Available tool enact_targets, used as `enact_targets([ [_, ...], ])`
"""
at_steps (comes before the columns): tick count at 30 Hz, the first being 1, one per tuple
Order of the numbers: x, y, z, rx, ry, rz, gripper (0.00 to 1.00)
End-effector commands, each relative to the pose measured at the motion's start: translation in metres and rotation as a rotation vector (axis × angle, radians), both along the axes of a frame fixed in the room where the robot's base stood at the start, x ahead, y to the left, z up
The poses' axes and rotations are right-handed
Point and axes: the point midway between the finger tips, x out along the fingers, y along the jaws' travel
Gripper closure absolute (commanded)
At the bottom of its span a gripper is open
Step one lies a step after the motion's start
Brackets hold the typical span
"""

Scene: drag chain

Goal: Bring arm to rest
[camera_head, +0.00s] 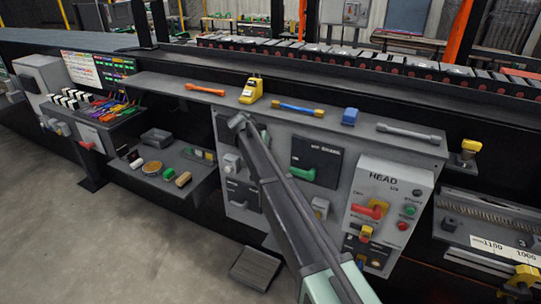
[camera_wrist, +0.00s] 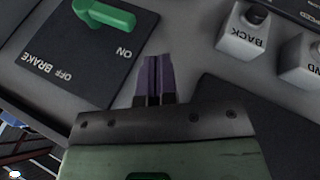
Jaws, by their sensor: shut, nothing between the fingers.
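My gripper (camera_wrist: 153,78) shows in the wrist view with its two dark purple fingers together and nothing between them. It is over the grey control panel (camera_wrist: 190,20), between the black brake plate (camera_wrist: 60,65) with its green handle (camera_wrist: 104,15) and the white BACK switch (camera_wrist: 243,32). I cannot tell whether the fingertips touch the panel. In the head view my dark arm slants up from the bottom across the panel, and the gripper cannot be clearly made out. The green handle (camera_head: 301,173) shows just right of the arm.
A shelf (camera_head: 170,84) above the panel holds wrenches, a yellow tool (camera_head: 251,91) and a blue block (camera_head: 350,117). The HEAD box (camera_head: 388,192) with a red handle stands right of the arm. A side tray (camera_head: 150,186) with small parts is left. The floor at lower left is open.

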Motion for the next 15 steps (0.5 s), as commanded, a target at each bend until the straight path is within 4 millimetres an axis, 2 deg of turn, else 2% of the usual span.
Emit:
enact_targets([
  [8,-0.001,0.0,-0.002,-0.002,0.026,0.042,1.0],
  [11,-0.055,-0.008,-0.01,0.067,0.117,0.15,1.0],
  [14,-0.135,-0.051,-0.022,0.169,0.197,0.221,1.0],
  [15,-0.17,-0.072,-0.027,0.217,0.223,0.242,1.0],
])
